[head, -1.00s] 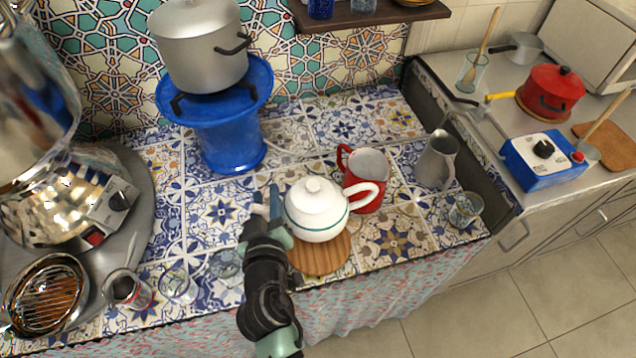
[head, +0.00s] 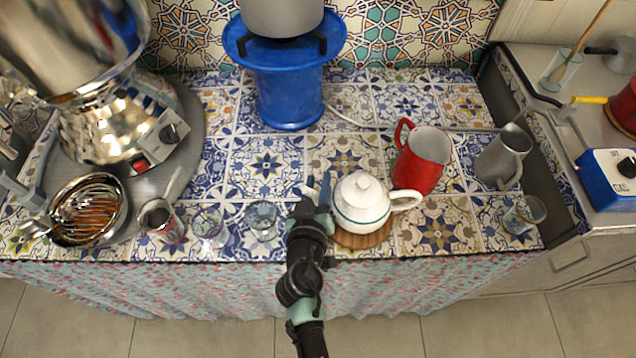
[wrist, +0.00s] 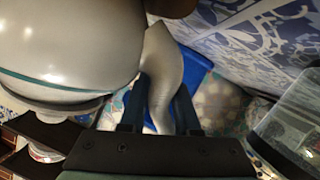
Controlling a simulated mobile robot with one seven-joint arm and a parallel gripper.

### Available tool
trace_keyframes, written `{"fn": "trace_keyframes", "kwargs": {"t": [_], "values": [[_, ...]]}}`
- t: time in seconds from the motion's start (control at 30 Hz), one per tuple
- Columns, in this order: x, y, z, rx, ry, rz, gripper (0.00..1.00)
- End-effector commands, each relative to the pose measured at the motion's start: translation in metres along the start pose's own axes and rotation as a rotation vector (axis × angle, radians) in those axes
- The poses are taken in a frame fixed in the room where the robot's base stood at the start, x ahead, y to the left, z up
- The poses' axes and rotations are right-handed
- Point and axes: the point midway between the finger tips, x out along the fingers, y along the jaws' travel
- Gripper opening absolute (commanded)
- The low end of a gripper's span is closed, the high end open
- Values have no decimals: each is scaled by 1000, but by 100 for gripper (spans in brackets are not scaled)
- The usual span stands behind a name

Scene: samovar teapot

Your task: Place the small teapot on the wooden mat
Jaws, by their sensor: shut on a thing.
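The small white teapot (head: 362,204) with a teal stripe is upright at or just over the round wooden mat (head: 372,239). The teapot covers most of the mat, and I cannot tell whether its base touches the mat. My gripper (head: 320,192) is at the teapot's left side, with its handle pointing right. In the wrist view, my gripper (wrist: 158,108) is shut on the teapot's spout (wrist: 162,75), one finger on each side. The teapot's body (wrist: 65,45) fills the upper left there.
A red mug (head: 424,162) stands close behind the teapot on the right. A metal pitcher (head: 502,157) and a glass (head: 524,215) are farther right. Clear glasses (head: 262,220) stand left of my gripper. The blue stand (head: 290,98) is behind. Tiles between are clear.

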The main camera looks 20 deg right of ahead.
Motion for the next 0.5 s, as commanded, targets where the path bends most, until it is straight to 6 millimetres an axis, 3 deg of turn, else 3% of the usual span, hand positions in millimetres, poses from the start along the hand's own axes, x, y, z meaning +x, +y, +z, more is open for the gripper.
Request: {"fn": "trace_keyframes", "kwargs": {"t": [0.17,0.2,0.33,0.5], "values": [[1,0,0,-2,4,1,0],[0,0,1,0,0,0,36],[0,0,1,0,-1,0,59],[0,0,1,0,0,0,60]]}}
